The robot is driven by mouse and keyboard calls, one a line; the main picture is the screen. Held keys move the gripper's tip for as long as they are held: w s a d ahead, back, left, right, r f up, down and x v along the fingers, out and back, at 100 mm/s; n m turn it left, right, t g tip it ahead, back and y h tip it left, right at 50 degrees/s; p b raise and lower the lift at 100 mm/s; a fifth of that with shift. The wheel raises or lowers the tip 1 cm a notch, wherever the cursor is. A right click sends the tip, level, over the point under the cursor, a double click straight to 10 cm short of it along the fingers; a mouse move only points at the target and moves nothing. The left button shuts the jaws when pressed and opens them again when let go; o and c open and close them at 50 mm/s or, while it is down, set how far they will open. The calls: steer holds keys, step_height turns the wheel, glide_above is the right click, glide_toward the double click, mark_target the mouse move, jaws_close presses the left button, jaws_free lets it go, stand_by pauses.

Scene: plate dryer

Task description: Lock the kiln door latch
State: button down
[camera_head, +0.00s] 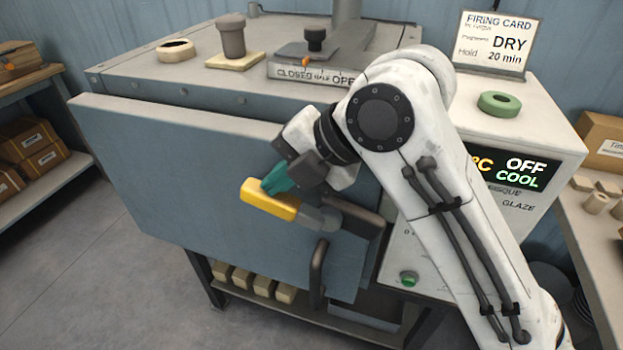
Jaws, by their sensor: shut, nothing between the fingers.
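The kiln door (190,180) is a large blue-grey panel across the front of the kiln. The latch has a yellow grip (268,198), a grey pivot (318,218) and a dark bar to its right. The grip points left, tilted slightly upward. My gripper (276,184) has teal fingertips, shut and empty, at the upper side of the yellow grip. Whether they touch it I cannot tell. My wrist and arm hide the door's upper right part and some of the latch area. Whether the door sits flush is unclear.
A dark curved door handle (318,274) hangs below the latch. On the kiln top are a damper slide (310,54), a plug (231,36) and a ring (176,50). The control box display (519,172) reads OFF and COOL. Open floor lies at left.

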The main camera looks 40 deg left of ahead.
steer(key=shift+x, duration=0.85)
steer(key=shift+s+a+f+h, duration=0.15)
steer(key=shift+f+h, duration=0.15)
steer(key=shift+h, duration=0.2)
steer(key=shift+f, duration=0.25)
steer(key=shift+f, duration=0.15)
